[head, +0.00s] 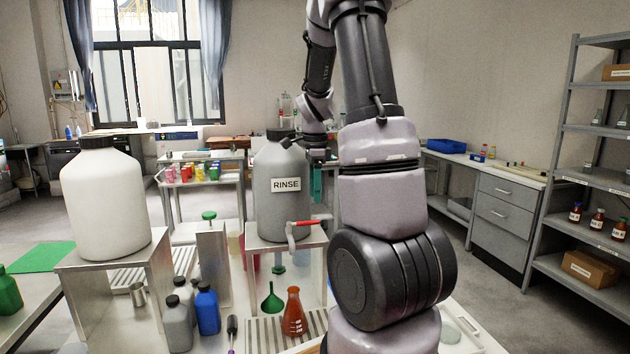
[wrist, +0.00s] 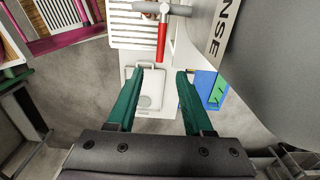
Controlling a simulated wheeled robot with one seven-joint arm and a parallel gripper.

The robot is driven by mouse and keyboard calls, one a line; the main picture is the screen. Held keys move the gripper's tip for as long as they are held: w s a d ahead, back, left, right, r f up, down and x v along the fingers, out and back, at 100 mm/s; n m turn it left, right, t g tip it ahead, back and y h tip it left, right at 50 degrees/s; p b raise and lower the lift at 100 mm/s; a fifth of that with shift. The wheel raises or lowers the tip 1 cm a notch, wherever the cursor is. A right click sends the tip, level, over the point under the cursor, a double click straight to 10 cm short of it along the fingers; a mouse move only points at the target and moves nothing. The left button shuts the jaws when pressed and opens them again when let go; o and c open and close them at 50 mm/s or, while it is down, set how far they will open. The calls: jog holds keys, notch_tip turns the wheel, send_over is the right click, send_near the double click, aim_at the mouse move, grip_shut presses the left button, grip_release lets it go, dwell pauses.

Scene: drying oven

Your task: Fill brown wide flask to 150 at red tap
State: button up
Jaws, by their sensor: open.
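The brown wide flask (head: 293,313) is a conical orange-brown vessel with white markings. It stands upright by the slatted tray (head: 254,337), below and in front of the red tap (head: 302,224). Its liquid level cannot be told. The tap has a red lever and a grey body, and comes from the grey RINSE container (head: 284,205). The tap's red lever also shows in the wrist view (wrist: 162,42). My gripper (head: 317,185) is at the RINSE container's right side, near its upper part. In the wrist view my gripper (wrist: 160,72) is open, with nothing between its green fingers.
The RINSE container stands on a metal stand (head: 262,246). A white container (head: 104,200) stands on another stand at left. Shelves (head: 590,190) are at far right.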

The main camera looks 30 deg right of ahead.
aim_at(303, 224)
notch_tip(303, 224, down, 7)
jog(key=shift+f, duration=0.2)
jog(key=shift+c, duration=0.3)
grip_shut()
jog(key=shift+s+a+m, duration=0.3)
jog(key=shift+s+m, duration=0.2)
jog(key=shift+m, duration=0.35)
jog(key=shift+s+a+m, duration=0.25)
jog(key=shift+s+m, duration=0.2)
jog(key=shift+m, duration=0.4)
dwell(5.1)
